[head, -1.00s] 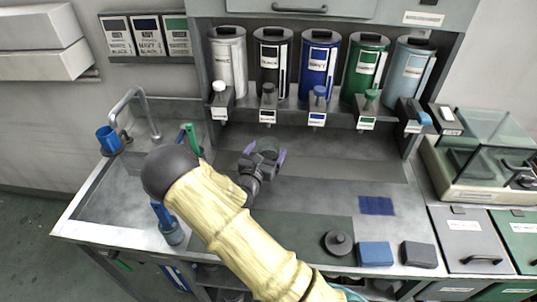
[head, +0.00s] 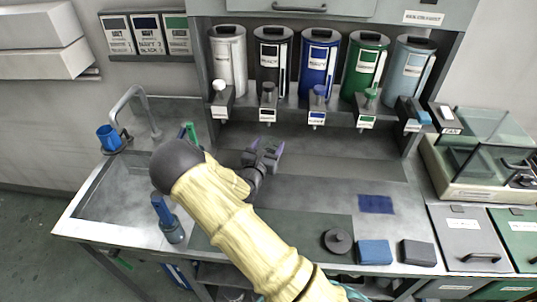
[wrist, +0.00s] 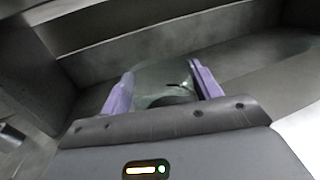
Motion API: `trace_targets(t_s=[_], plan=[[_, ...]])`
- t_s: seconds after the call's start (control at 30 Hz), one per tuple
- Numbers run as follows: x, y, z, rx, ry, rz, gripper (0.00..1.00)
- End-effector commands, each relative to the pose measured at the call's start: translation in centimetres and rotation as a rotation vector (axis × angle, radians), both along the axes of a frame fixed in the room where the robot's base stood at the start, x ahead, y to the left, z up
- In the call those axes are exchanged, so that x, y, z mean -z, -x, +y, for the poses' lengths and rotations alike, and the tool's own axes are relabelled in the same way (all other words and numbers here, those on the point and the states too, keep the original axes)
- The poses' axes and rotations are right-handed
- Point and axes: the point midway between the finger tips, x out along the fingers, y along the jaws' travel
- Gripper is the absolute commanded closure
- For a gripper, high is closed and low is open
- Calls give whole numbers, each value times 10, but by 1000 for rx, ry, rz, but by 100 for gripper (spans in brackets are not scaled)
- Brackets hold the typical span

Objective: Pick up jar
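The jar (wrist: 166,78) is clear, greenish glass and shows between the two purple fingers of my gripper (wrist: 162,90) in the wrist view. It fills the gap, and both fingers appear to press its sides. The gripper's dark palm hides its near part. In the head view my gripper (head: 265,148) is over the back of the counter, below the dispensers. The jar is small and hard to make out there. Whether its base touches the counter cannot be told.
Several dispenser cylinders (head: 319,62) with nozzles hang above the counter (head: 330,180). A sink with a tap (head: 128,100) lies left. A round dark lid (head: 337,241), a blue block (head: 374,252) and a grey block (head: 417,252) sit at the front right. A glass-sided case (head: 480,160) stands right.

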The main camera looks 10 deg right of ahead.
Motion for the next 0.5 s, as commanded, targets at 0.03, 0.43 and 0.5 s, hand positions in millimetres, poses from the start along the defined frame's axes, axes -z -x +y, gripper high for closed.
trace_targets(t_s=[0.03, 0.43, 0.5], plan=[[-1, 0, 0, 0, 1, -2, 71], [-6, 2, 1, 0, 0, -2, 76], [-13, 4, 2, 0, -1, -4, 76]])
